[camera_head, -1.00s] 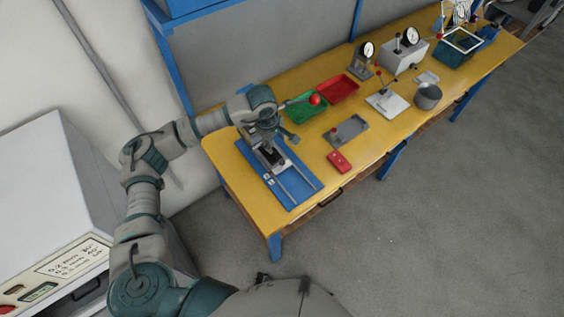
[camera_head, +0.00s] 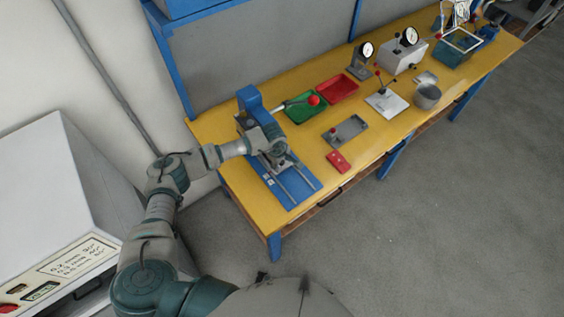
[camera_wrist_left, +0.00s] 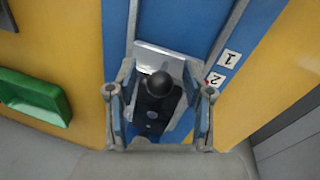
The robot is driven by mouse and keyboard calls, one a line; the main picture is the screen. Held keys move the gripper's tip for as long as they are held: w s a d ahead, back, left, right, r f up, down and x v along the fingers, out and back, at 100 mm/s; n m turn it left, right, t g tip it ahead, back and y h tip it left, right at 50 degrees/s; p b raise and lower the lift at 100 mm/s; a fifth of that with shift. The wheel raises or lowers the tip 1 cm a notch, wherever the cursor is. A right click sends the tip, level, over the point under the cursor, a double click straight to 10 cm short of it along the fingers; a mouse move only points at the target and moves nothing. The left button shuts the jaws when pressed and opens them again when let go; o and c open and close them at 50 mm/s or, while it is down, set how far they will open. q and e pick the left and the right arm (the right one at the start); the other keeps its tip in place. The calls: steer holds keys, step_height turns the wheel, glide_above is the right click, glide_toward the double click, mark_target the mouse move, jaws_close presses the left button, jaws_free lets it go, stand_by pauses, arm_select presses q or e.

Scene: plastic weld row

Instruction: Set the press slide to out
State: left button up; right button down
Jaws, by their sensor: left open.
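The press (camera_head: 248,100) stands at the near left end of the yellow table, with a blue base (camera_head: 294,206) and two rails running toward the table's front edge. A lever with a red ball (camera_head: 314,99) sticks out to its right. My left gripper (camera_head: 276,160) points down over the slide and mostly hides it in the head view. In the left wrist view, the slide (camera_wrist_left: 160,56) is a metal plate with a black knob (camera_wrist_left: 159,85). The open fingers stand on either side of the knob. I cannot tell whether they touch it. Labels 1 and 2 (camera_wrist_left: 216,79) lie beside the rail.
Gauges, a lever stand and a grey pot (camera_head: 427,96) stand farther right. A white cabinet (camera_head: 50,200) is at left.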

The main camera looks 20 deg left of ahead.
arm_select(q)
jaws_close()
steer(key=s+d, duration=0.5)
steer(key=d, duration=0.2)
steer(key=s+d, duration=0.3)
steer(key=d, duration=0.1)
steer(key=shift+s+d, duration=0.1)
steer(key=shift+s, duration=0.2)
steer(key=shift+c, duration=0.4)
jaws_free()
steer(key=shift+o, duration=0.4)
steer(key=shift+d, duration=0.1)
